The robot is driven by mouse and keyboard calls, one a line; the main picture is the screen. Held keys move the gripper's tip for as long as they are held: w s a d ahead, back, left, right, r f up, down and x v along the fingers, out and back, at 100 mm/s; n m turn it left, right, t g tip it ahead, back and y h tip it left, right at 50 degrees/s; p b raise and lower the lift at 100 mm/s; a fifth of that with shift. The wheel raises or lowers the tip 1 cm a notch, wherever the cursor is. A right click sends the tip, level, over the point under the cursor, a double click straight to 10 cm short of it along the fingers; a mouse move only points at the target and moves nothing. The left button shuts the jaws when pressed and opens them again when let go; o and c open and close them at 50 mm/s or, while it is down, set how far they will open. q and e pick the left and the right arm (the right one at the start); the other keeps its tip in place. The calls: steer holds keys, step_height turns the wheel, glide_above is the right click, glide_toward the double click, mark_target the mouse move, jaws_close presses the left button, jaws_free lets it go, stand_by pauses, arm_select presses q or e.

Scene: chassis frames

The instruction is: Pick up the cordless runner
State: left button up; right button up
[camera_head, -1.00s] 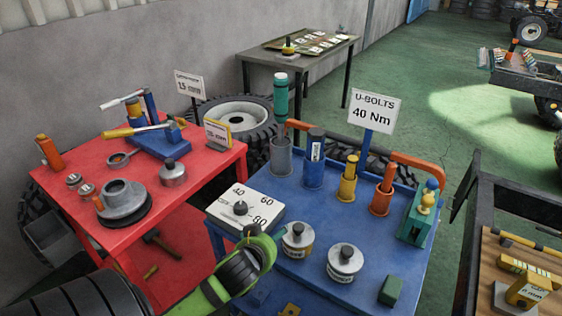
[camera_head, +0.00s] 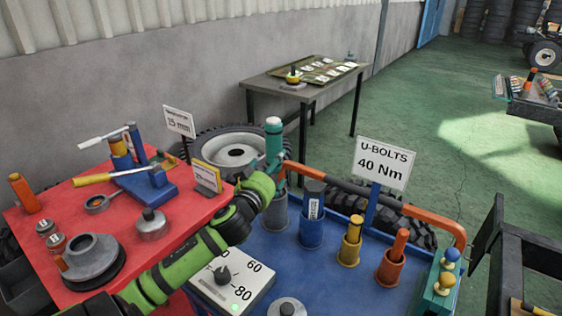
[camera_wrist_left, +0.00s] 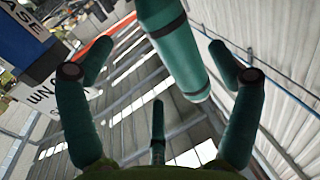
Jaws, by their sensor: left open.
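The cordless runner appears to be the teal, white-topped cylinder (camera_head: 273,140) standing upright in a grey cup (camera_head: 275,214) at the back left of the blue bench. My left gripper (camera_head: 268,180) is beside it, low on the runner just above the cup, and partly hides it. In the left wrist view the runner (camera_wrist_left: 174,48) comes down from the top between the spread fingers (camera_wrist_left: 160,95). The fingers are open, with a visible gap to the runner. My right gripper is not in view.
A blue cup (camera_head: 312,232), a yellow cup (camera_head: 350,245) and an orange cup (camera_head: 391,265) hold other tools to the right. The U-bolts sign (camera_head: 384,164) and orange rail (camera_head: 430,218) stand behind. The dial box (camera_head: 230,282) lies under my left arm.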

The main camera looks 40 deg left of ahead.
mark_target(275, 156)
arm_select(q)
steer(key=shift+w+a+r+p, duration=0.3)
steer(key=shift+w+p, duration=0.05)
steer(key=shift+w, duration=0.1)
steer(key=shift+w+a+r+p, duration=0.3)
steer(key=shift+w, duration=0.15)
steer(key=x, duration=0.2)
steer(key=shift+w+a+f+p, duration=0.2)
steer(key=shift+a+p, duration=0.05)
steer(key=shift+p, duration=0.05)
steer(key=shift+w+a+f, duration=0.15)
steer(key=shift+w+a, duration=0.05)
steer(key=shift+w, duration=0.45)
steer(key=c, duration=1.8)
steer(key=shift+r, duration=0.25)
steer(key=shift+a, duration=0.1)
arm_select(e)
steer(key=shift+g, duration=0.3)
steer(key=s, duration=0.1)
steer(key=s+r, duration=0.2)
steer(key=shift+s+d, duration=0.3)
